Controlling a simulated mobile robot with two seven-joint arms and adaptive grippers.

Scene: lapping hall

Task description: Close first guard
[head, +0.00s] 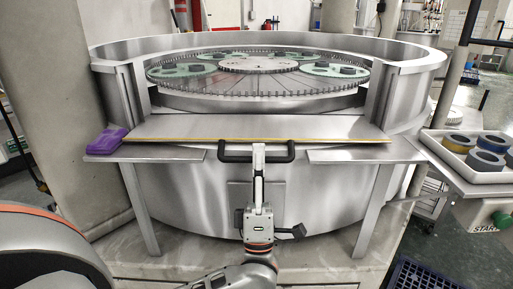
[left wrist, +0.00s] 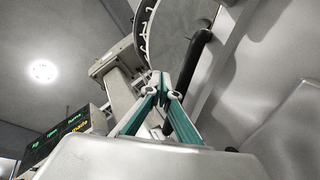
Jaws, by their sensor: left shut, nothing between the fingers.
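The first guard (head: 260,127) is a grey metal panel with a yellow front edge. In the head view it lies nearly flat, folded outward at the front gap in the lapping machine's round wall (head: 120,50). Its black handle (head: 232,157) sticks out at the front edge; a dark bar, apparently this handle, shows in the left wrist view (left wrist: 196,62). My left gripper (head: 258,148) is shut and empty, pointing up at the middle of the handle. Its fingertips (left wrist: 160,78) meet close beside the bar; contact is unclear. My right gripper is not in view.
A purple cloth (head: 106,141) lies on the left ledge. A white tray (head: 449,150) with several rings stands at right, above a START box with a green button (head: 500,219). Inside the machine, green carriers (head: 331,69) sit on the plate. Pillars flank the machine.

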